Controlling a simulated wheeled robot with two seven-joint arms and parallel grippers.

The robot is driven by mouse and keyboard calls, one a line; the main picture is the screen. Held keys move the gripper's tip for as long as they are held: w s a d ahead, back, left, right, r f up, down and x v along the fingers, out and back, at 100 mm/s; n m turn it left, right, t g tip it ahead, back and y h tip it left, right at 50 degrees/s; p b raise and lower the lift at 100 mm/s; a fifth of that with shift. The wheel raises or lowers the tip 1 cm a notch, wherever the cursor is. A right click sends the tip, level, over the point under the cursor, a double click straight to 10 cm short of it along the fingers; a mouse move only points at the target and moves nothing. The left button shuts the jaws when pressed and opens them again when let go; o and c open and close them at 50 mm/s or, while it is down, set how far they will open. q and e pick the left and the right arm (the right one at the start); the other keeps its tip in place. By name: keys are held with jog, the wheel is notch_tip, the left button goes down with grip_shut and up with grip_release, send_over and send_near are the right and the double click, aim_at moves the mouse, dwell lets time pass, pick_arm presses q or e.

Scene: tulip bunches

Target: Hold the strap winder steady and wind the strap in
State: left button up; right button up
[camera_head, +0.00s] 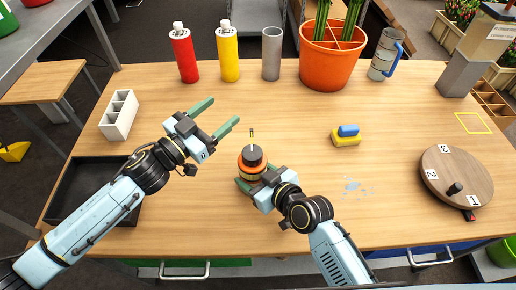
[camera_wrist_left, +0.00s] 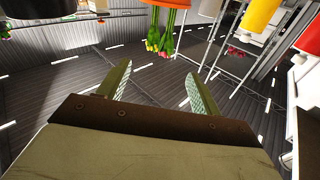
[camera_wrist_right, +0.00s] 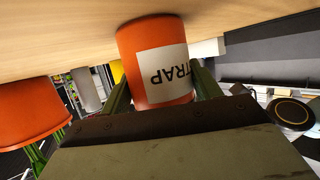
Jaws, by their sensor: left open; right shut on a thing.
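The strap winder is an orange drum (camera_head: 252,168) with a dark knob on top. It stands on the table near the middle in the head view. It also shows in the right wrist view (camera_wrist_right: 158,65), with a white label reading "TRAP" in the visible part. My right gripper (camera_head: 257,183) is shut around the drum's side, one green finger on each side of it. My left gripper (camera_head: 218,116) is open and empty, to the upper left of the winder and apart from it. Its two spread fingers also show in the left wrist view (camera_wrist_left: 157,85).
Red (camera_head: 184,54) and yellow (camera_head: 228,52) bottles, a grey cylinder (camera_head: 272,54), an orange pot (camera_head: 327,68) and a mug (camera_head: 383,56) line the back. A sponge (camera_head: 346,138) and a round numbered board (camera_head: 457,177) are at right. A black tray (camera_head: 70,215) is at left.

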aim_at(258, 150)
pick_arm(q)
jog(key=s+a+f+m+g+h, duration=0.1)
jog(key=s+f+m+g+h, duration=0.15)
jog(key=s, duration=0.25)
jog(key=s+f+m+g+h, duration=0.1)
jog(key=s+f+g, duration=0.25)
jog(key=s, duration=0.25)
jog(key=shift+n, duration=0.25)
jog(key=x, duration=1.1)
jog(key=shift+w+d, duration=0.15)
jog(key=shift+w, duration=0.1)
jog(key=c, duration=1)
jog(key=shift+f, duration=0.1)
